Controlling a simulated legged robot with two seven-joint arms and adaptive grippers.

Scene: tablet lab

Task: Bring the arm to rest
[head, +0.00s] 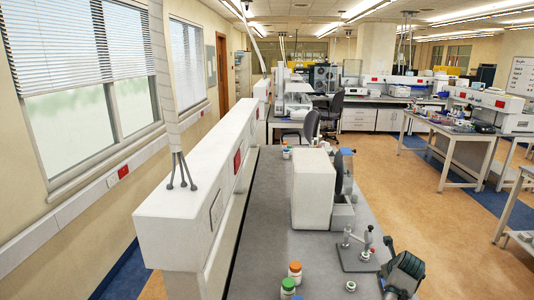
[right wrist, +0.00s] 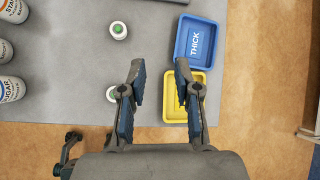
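My right gripper (right wrist: 158,75) shows in the right wrist view with its two fingers well apart and nothing between them. It is over the grey bench near its edge. In the head view a dark gripper (head: 387,268), which appears to be my right one, is at the lower right by the bench's right edge. My left gripper is not visible in the head view. A yellow tray (right wrist: 197,108) is partly hidden behind the right finger.
In the head view, orange-lidded (head: 295,271) and green-lidded (head: 288,287) bottles, a metal stand (head: 358,250) and a white instrument (head: 313,188) occupy the bench.

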